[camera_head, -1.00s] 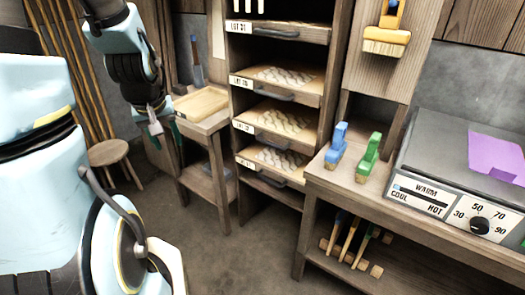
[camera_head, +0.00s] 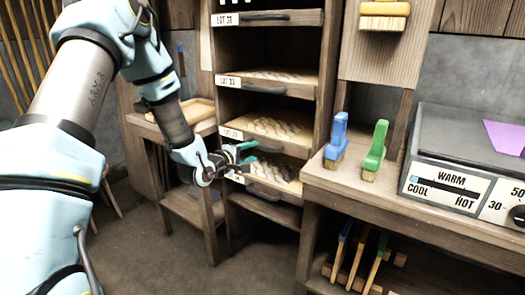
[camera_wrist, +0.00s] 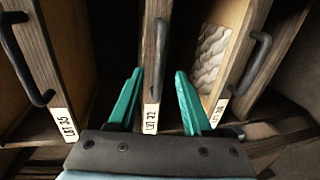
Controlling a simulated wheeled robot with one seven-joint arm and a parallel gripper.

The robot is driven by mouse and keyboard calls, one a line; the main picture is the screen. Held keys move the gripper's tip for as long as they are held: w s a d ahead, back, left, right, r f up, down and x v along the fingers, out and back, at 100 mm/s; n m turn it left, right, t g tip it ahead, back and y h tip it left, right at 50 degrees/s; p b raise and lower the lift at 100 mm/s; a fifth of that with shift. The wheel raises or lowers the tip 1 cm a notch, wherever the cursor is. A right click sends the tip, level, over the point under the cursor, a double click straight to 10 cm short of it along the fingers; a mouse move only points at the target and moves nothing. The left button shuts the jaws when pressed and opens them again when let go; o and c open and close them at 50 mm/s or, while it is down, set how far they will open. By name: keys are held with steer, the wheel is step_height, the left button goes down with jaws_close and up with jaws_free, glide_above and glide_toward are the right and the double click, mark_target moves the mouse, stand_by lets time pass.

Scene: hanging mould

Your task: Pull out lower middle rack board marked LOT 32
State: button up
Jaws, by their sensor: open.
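The board marked LOT 32 (camera_wrist: 153,100) is edge-on in the middle of the wrist view, its label readable and its dark bar handle (camera_wrist: 158,45) above the label in the picture. In the head view it appears to be the third board down (camera_head: 285,128), with a patterned top. My gripper (camera_head: 247,154) is open and empty in front of the rack's left part. In the wrist view its two green fingers (camera_wrist: 157,88) stand apart, one to each side of the LOT 32 front in the picture. No contact with the handle shows.
A small side table (camera_head: 203,125) stands left of the rack. The workbench (camera_head: 335,178) with blue and green brushes stands right.

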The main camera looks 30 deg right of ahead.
mark_target(262, 149)
steer(key=x, duration=0.7)
steer(key=shift+w+p, duration=0.1)
steer(key=shift+p, duration=0.2)
steer(key=shift+c, duration=0.3)
jaws_close()
stand_by(0.7)
